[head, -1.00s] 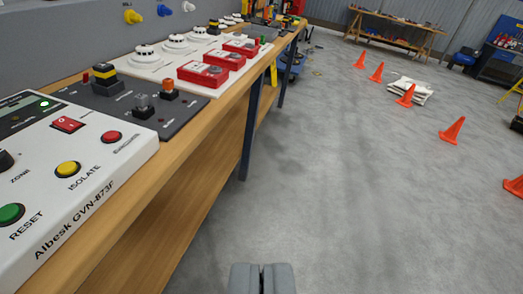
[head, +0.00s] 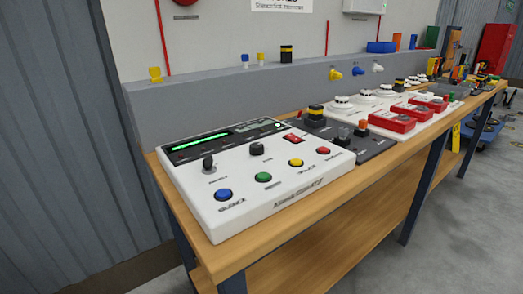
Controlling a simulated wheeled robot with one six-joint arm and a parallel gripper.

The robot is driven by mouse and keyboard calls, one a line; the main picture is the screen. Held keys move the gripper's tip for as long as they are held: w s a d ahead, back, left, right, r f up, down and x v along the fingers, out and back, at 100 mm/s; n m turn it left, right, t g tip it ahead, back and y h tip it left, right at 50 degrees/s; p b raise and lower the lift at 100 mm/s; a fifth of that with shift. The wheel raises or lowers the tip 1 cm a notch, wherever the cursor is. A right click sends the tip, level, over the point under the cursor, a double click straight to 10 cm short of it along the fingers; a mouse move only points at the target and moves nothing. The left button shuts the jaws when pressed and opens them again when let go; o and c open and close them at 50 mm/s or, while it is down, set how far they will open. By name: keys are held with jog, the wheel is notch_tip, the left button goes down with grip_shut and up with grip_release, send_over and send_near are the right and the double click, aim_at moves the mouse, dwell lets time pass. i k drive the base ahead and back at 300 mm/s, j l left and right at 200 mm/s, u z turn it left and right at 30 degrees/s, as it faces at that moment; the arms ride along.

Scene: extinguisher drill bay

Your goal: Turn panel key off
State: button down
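The white alarm panel (head: 265,215) lies on the near end of the wooden bench. A dark key-like control (head: 208,163) stands up at its left; its label is too blurred to read and its turned position is hard to tell. A black round knob (head: 257,149) sits right of it. In front are a blue button (head: 223,194), a green button (head: 264,177), a yellow button (head: 296,162) and a red button (head: 323,150). A red rocker switch (head: 293,139) is behind these. A green-lit display (head: 203,141) runs along the back. My gripper is out of view.
The bench (head: 330,215) runs away to the right, with a dark switch board (head: 375,147) and red call points (head: 391,122) beyond the panel. A grey ledge (head: 200,103) stands behind. Grey floor (head: 480,200) is clear at right.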

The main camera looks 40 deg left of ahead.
aim_at(208, 162)
jog(key=u, duration=1.1)
